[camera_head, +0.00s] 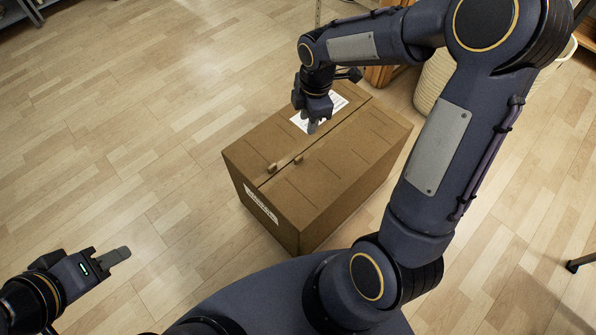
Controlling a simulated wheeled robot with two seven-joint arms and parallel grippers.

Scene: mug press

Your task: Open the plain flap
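A brown cardboard box (262,193) stands on the floor with its top flaps lying shut, meeting at a seam. The plain flap (340,160) is the half on the right of the seam and carries no label. The other flap (250,148) carries a white label (334,103). Small tabs (272,168) stick up near the seam at the front end. My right gripper (312,127) points down over the labelled flap near the seam, partly covering the label; contact cannot be told. My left gripper (120,256) is low at the left, clear of the box, its fingers seen nearly edge-on.
A pale round basket (436,82) stands behind the box at the right, beside a wooden piece of furniture (380,76). My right arm crosses the right side of the view. The wooden floor (120,130) left of the box is clear.

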